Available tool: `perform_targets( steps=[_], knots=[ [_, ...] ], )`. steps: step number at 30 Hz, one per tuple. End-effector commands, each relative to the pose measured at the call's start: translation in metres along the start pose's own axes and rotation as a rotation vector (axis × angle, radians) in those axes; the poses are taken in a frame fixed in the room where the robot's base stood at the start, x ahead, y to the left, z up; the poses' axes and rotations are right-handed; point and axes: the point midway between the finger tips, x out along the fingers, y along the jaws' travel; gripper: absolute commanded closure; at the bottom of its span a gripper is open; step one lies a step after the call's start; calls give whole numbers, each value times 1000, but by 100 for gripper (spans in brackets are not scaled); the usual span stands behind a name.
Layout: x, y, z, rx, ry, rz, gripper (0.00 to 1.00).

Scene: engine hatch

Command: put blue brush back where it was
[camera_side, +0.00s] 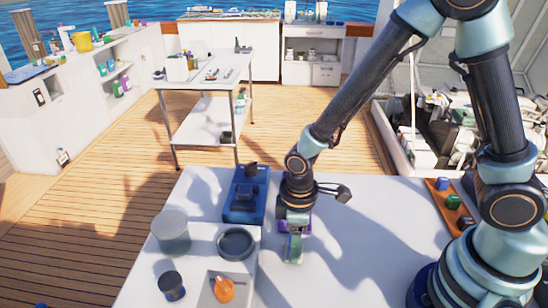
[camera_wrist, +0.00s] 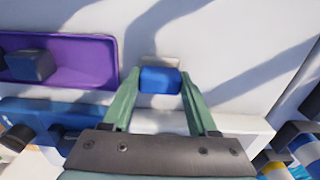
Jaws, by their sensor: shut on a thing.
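My gripper (camera_wrist: 160,82) has its green fingers on either side of a small blue block, the blue brush (camera_wrist: 160,80), and is shut on it. A beige part shows just beyond the blue in the wrist view. In the side view my gripper (camera_side: 293,250) points down low over the white table, in front of the purple tray (camera_side: 307,221); the brush is hard to make out there. The purple tray is at the left of the wrist view (camera_wrist: 95,72) and holds a grey-blue block (camera_wrist: 32,66). I cannot tell whether the brush touches the table.
A blue tray (camera_side: 233,211) with dark pieces stands left of my gripper. Nearer are a grey jar (camera_side: 171,235), a dark cup (camera_side: 171,287), a round dark dish (camera_side: 236,243) and an orange object (camera_side: 224,290). A wooden rack (camera_side: 436,197) with coloured pieces lies right. Table between is clear.

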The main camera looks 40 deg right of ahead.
Motion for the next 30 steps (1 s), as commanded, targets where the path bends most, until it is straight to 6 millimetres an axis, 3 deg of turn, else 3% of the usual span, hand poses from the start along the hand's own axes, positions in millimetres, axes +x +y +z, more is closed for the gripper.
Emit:
perform_targets(
  steps=[4, 5, 6, 7, 20, 30],
  knots=[
    [4, 0, 0, 0, -2, -1, 93],
    [3, 0, 0, 0, -1, 0, 29],
    [3, 0, 0, 0, -1, 0, 14],
    [3, 0, 0, 0, -1, 0, 11],
    [-4, 0, 0, 0, 2, 1, 11],
    [-57, 1, -1, 0, 6, 2, 11]
  ],
)
